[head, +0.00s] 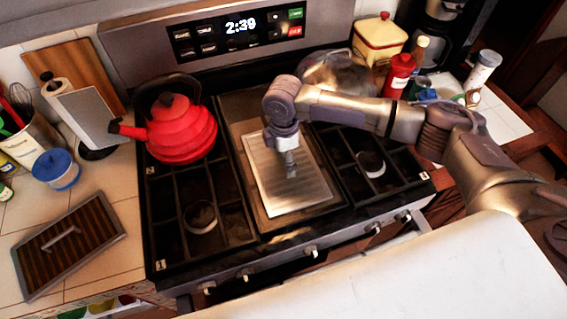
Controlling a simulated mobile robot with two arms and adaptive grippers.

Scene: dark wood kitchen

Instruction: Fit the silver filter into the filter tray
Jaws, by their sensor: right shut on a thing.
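The silver filter (268,190) is a flat, bright metal panel over the middle of the stove. It lies over the filter tray (243,110), the brownish recessed section between the two burner sides. Bare tray shows mostly behind the filter and as a strip along its left side. I cannot tell whether the filter sits flush or slightly raised. My right gripper (291,172) points down at the middle of the filter, shut on it; the fingers hide the exact grip point. My left gripper is not in view.
A red kettle (181,132) stands on the left rear burner. A wooden panel with a metal handle (68,241) lies on the left counter. A steel pot (338,73) stands behind my right arm. A red bottle (398,75) is at right. A pale surface (430,280) fills the lower right.

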